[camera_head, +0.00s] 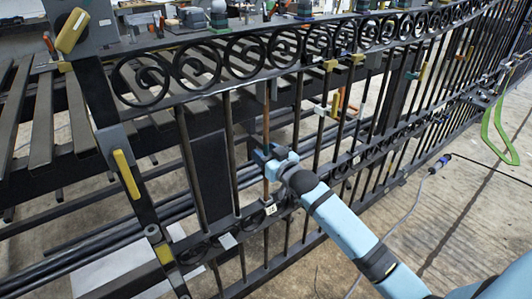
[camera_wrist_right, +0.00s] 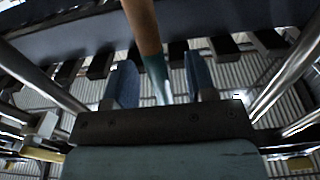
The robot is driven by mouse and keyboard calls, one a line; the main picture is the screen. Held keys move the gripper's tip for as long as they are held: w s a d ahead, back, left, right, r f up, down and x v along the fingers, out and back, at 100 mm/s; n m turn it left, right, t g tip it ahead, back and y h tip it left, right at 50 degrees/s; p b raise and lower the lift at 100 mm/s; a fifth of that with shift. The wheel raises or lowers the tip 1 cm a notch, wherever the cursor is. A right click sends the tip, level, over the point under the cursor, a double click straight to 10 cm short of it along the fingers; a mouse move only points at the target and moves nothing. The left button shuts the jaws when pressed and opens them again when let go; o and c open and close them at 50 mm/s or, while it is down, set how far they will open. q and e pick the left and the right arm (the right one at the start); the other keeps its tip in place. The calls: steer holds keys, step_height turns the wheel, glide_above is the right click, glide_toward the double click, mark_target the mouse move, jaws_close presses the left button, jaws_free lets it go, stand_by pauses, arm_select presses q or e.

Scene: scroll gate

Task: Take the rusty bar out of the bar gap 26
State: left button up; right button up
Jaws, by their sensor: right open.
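The rusty bar (camera_head: 266,125) stands upright among the black bars of the gate, and it is brown. A small white label (camera_head: 271,210) sits on the lower rail beneath it; its writing is too small to read surely. My right gripper (camera_head: 266,156) is at the bar's middle height. In the right wrist view the brown bar (camera_wrist_right: 143,28) runs down between the two blue fingers (camera_wrist_right: 161,84), which are apart, with gaps on both sides. Its lower part looks grey-teal there. My left gripper is not in view.
Black bars stand close on both sides, with a ring scroll band (camera_head: 246,52) above and a dark panel (camera_head: 211,170) to the left. Yellow clamps (camera_head: 127,172) hold the gate's left post. A slatted rack (camera_head: 80,115) is behind.

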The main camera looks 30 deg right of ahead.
jaws_close()
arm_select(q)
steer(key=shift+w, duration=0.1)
arm_select(e)
steer(key=shift+r, duration=0.1)
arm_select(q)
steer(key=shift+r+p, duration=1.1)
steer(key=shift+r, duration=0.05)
arm_select(e)
steer(key=shift+r, duration=0.85)
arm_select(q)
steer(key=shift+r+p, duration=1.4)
arm_select(e)
steer(key=shift+s+d, duration=0.15)
steer(key=shift+s, duration=1.6)
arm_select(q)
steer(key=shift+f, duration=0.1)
